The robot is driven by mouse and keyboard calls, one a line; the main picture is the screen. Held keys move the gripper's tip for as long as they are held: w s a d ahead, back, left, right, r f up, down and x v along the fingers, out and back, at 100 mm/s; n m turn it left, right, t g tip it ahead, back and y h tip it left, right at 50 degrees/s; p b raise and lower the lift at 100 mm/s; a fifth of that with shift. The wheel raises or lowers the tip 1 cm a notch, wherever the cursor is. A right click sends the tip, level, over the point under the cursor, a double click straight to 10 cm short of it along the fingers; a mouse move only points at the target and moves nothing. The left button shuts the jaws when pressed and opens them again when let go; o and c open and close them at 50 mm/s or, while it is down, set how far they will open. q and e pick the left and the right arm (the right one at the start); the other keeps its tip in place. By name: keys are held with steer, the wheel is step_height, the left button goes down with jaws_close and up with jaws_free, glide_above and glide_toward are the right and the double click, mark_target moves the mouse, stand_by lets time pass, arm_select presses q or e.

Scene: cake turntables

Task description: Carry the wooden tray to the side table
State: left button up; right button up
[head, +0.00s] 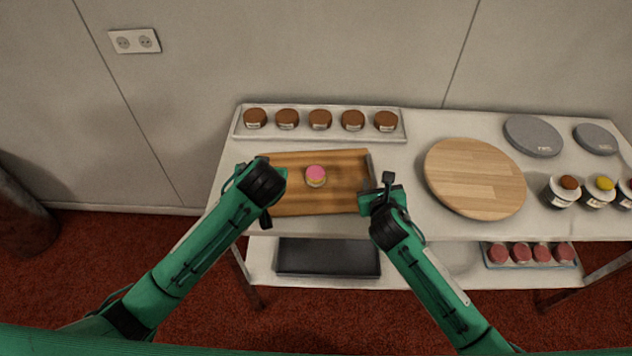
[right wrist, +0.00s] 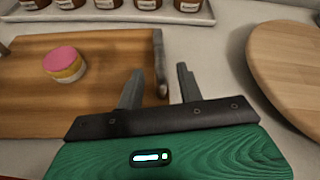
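The wooden tray (head: 338,193) lies on the white table, with a small pink-topped cake (head: 315,176) standing on it. In the right wrist view the tray (right wrist: 95,110) has a grey raised handle (right wrist: 159,62) along its right end. My right gripper (head: 378,187) is at that end. In the right wrist view its fingers (right wrist: 159,80) are apart and empty, on either side of the handle's line; I cannot tell whether they touch it. My left gripper (head: 266,190) is over the tray's left end, which it hides along with any grip there.
A white rack of brown-filled jars (head: 320,122) stands just behind the tray. A round wooden turntable (head: 475,178) is close on the right, with grey discs (head: 533,136) and small jars beyond. A dark tray (head: 328,257) lies on the lower shelf.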

steer(key=v, duration=0.5)
steer(key=shift+s+r, duration=0.1)
steer(key=shift+s, duration=0.25)
